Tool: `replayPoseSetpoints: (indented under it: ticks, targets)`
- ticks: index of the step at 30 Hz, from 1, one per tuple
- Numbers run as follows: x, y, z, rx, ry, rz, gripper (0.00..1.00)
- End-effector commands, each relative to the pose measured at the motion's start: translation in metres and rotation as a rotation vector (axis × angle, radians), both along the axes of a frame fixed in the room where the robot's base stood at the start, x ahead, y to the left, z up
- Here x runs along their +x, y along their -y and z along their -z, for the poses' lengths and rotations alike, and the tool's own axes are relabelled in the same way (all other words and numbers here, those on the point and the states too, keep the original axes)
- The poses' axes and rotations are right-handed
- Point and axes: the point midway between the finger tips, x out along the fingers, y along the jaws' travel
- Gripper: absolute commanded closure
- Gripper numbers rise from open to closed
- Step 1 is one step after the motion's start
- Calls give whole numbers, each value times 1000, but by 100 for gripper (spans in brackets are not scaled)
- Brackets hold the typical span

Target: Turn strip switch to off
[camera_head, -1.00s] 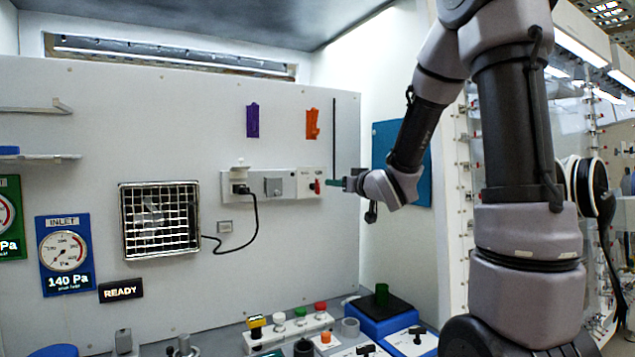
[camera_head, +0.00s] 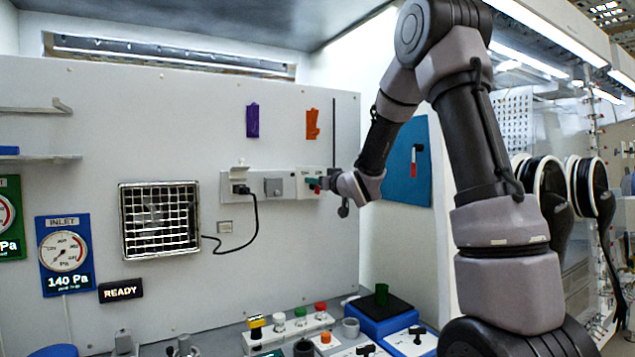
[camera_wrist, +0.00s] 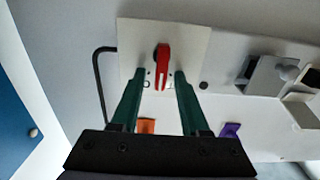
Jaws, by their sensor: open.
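The strip switch is a red lever (camera_wrist: 162,64) on a white plate (camera_wrist: 190,40) in the wrist view. Its handle points down the picture toward my gripper, with small marks beside its tip. My gripper (camera_wrist: 157,80) is open, its two green fingers on either side of the lever's lower end. I cannot tell whether they touch it. In the head view my gripper (camera_head: 315,183) is at the right end of the white wall strip (camera_head: 228,187) and hides most of the lever there.
A black plug (camera_head: 240,189) with a cable sits in the strip, beside a grey box (camera_head: 273,187). Purple (camera_head: 252,121) and orange (camera_head: 312,123) holders hang above. A blue panel (camera_head: 405,165) is on the right wall. Buttons (camera_head: 300,316) and a blue stand (camera_head: 378,316) are below.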

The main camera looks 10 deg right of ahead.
Motion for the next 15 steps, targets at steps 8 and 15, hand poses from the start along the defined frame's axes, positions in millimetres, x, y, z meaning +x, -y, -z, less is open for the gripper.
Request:
replayPoseSetpoints:
  ticks: [8, 15]
  targets:
    - [0, 0, 0, 0, 0, 1, 78]
    - [0, 0, 0, -1, 0, 1, 100]
